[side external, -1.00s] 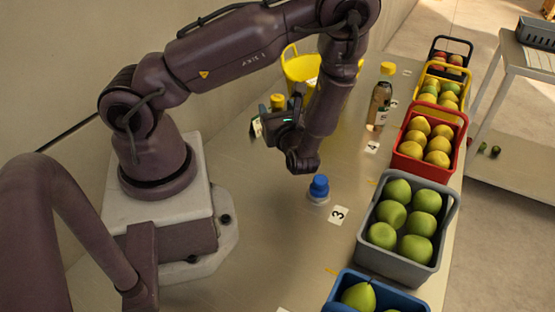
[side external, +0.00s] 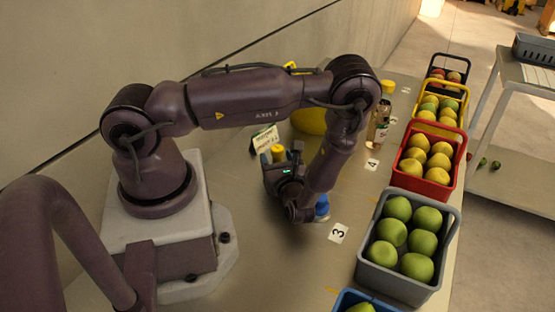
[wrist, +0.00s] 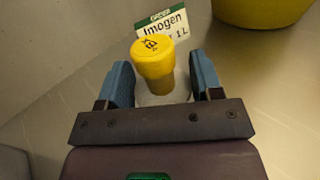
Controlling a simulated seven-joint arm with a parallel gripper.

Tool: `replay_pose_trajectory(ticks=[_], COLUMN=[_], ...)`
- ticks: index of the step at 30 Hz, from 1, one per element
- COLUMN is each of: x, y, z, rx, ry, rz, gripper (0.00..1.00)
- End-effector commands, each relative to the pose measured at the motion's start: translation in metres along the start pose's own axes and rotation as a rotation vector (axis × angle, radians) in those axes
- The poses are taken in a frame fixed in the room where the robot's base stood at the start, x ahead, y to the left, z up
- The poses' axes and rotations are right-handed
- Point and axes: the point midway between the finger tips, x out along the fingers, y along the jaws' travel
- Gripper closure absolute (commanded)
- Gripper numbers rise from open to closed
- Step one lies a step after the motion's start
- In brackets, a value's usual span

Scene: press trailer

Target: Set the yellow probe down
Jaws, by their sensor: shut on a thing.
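The yellow probe (side external: 278,153) is upright in my gripper, its yellow cap facing up. In the wrist view the yellow probe (wrist: 155,62) stands between the two blue fingers of my gripper (wrist: 162,84), which are shut on its pale lower part. In the side view my gripper (side external: 273,168) is low over the table, left of the blue-capped probe (side external: 322,206). The yellow probe's underside is hidden, so I cannot tell whether it touches the table.
A name card (wrist: 160,27) reading "Imogen" stands just behind the yellow probe. A yellow bucket (side external: 308,121) and a bottle (side external: 379,130) stand farther back. Crates of fruit, including a grey one (side external: 372,275) and a red one (side external: 425,187), line the right edge. Number card 3 (side external: 338,233) lies in front.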

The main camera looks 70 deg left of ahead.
Motion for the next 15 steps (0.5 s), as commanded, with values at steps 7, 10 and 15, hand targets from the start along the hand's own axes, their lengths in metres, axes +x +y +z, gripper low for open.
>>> replay_pose_trajectory(ticks=[7,10,15], x=[0.0000,0.0000,0.0000], y=[0.0000,-0.0001,-0.0001], z=[-0.0024,-0.0023,-0.0016], rx=[0.000,0.000,0.000], ry=[0.000,0.000,0.000], rz=[0.000,0.000,0.000], gripper=[0.15,0.15,0.15])
